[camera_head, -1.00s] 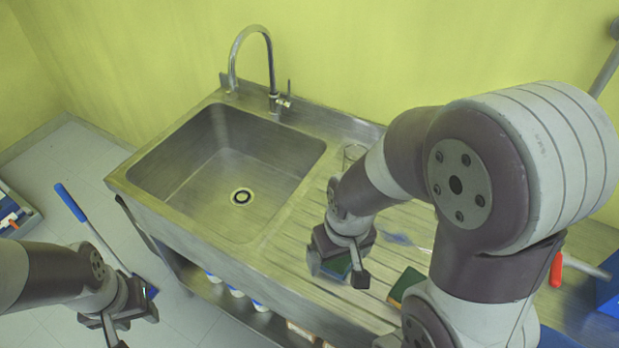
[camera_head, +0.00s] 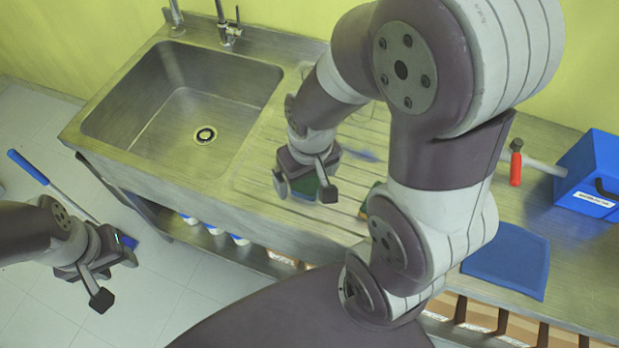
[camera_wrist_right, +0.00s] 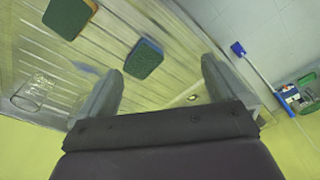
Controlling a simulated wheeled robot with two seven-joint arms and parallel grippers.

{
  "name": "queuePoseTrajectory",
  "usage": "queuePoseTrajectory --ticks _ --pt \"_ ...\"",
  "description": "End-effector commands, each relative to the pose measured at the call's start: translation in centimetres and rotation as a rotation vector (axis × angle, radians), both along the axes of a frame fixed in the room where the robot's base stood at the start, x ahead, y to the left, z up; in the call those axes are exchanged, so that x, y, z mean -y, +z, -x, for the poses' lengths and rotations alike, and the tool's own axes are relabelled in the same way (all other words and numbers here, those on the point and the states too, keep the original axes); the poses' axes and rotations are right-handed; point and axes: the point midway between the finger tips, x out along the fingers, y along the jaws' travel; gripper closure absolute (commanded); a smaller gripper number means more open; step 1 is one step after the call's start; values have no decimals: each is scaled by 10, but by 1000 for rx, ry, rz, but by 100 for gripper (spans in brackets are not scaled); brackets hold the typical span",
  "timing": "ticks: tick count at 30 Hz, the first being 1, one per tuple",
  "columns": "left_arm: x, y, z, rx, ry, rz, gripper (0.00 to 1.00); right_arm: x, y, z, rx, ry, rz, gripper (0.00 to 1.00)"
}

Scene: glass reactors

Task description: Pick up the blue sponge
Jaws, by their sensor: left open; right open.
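The blue sponge has a green top and a blue edge. In the right wrist view the blue sponge (camera_wrist_right: 146,57) lies on the ribbed drainboard, ahead of and between my right gripper's open fingers (camera_wrist_right: 162,85), with no visible contact. In the head view my right gripper (camera_head: 305,189) is over the drainboard, and a green patch shows between its fingers; the rest is hidden by the gripper. A second sponge (camera_wrist_right: 70,14), green with a yellow-orange edge, lies nearby. My left gripper (camera_head: 115,280) is open and empty over the floor, left of the counter.
A steel sink (camera_head: 185,95) is left of the drainboard. A clear glass (camera_wrist_right: 33,92) stands on the drainboard. Farther right are a red-handled tool (camera_head: 516,165), a blue box (camera_head: 595,172) and a blue mat (camera_head: 508,262). A blue-handled stick (camera_head: 27,165) lies at the left.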

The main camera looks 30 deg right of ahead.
Motion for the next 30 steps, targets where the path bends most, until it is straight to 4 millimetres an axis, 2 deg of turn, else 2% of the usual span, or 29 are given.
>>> queuePoseTrajectory --ticks 2,4,6,9,12,14,21,25,30 --pt "0 24 0 0 0 0 57 11 5 2 -71 -46 0 1" --pt "0 39 0 1 0 0 57 23 -2 -20 -118 -154 -6 1" --pt "0 48 0 1 0 0 57 37 -15 -44 -146 -352 -15 1" --pt "0 50 0 1 0 0 57 49 -35 -77 -146 -646 -28 1" --pt "0 47 0 0 0 0 57 51 -35 -96 -111 -824 -44 1" --pt "0 48 0 0 0 0 57 51 -41 -93 -118 -873 -45 1" --pt "0 60 0 0 0 0 57 51 -92 -92 -118 -885 -45 1" --pt "0 63 0 0 0 0 57 51 -107 -93 -113 -884 -46 1" --pt "0 82 0 0 0 0 57 52 -134 -88 -118 -883 -45 1"
